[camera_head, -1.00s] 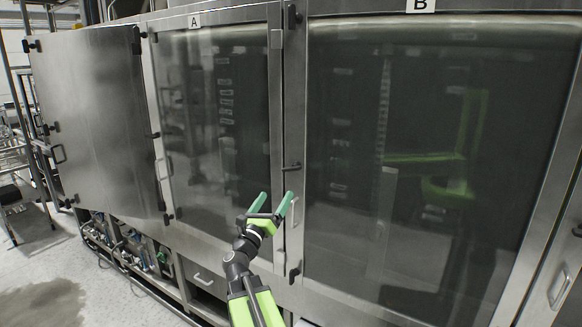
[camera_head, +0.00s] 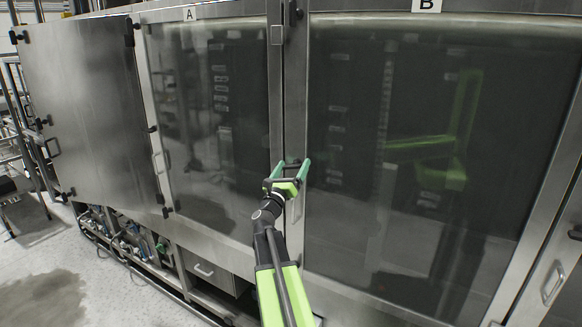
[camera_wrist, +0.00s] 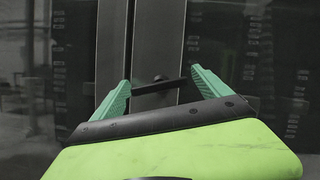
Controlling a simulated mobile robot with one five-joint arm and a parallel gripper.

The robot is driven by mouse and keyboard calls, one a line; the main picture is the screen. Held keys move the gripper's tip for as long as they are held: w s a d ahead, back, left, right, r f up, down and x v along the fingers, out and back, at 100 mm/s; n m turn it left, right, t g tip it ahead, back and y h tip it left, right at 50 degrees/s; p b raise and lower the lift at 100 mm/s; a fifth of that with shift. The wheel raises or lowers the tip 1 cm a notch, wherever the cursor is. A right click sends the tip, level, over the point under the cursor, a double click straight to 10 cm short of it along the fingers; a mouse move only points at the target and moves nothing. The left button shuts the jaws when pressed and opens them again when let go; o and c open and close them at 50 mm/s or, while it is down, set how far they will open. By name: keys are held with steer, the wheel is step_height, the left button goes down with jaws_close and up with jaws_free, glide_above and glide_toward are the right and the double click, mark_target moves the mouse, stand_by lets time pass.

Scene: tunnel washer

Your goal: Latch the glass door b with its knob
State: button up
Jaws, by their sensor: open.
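Glass door b (camera_head: 400,215), under the label B (camera_head: 427,5), looks shut in its steel frame, as far as I can tell. A dark knob with a roughly level bar sits on the post at its left edge (camera_head: 292,164). In the wrist view the knob (camera_wrist: 160,86) lies between and just beyond my fingers, its bar tilted slightly up to the right. My gripper (camera_head: 293,163) is open, with its green fingers on either side of the knob; it also shows in the wrist view (camera_wrist: 160,78). I cannot tell whether a finger touches the bar.
Glass door A (camera_head: 210,120) is to the left, with a solid steel door (camera_head: 85,110) beyond it. A pull handle (camera_head: 297,207) is just below my gripper. Dark hinge-like fittings (camera_head: 298,14) sit on the post. Pipes and a drawer (camera_head: 205,270) are below.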

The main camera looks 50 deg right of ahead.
steer(key=c, duration=1.4)
steer(key=shift+o, duration=0.2)
steer(key=shift+w+f+m+g, duration=0.15)
steer(key=shift+m+g, duration=0.35)
steer(key=shift+m, duration=0.6)
steer(key=m+g+h, duration=0.1)
steer(key=m, duration=0.2)
steer(key=shift+g, duration=0.3)
steer(key=o, duration=1.4)
steer(key=shift+c, duration=0.2)
steer(key=shift+a, duration=0.1)
steer(key=b+v, duration=0.7)
steer(key=v, duration=1)
steer(key=shift+s, duration=0.25)
steer(key=shift+a, duration=0.1)
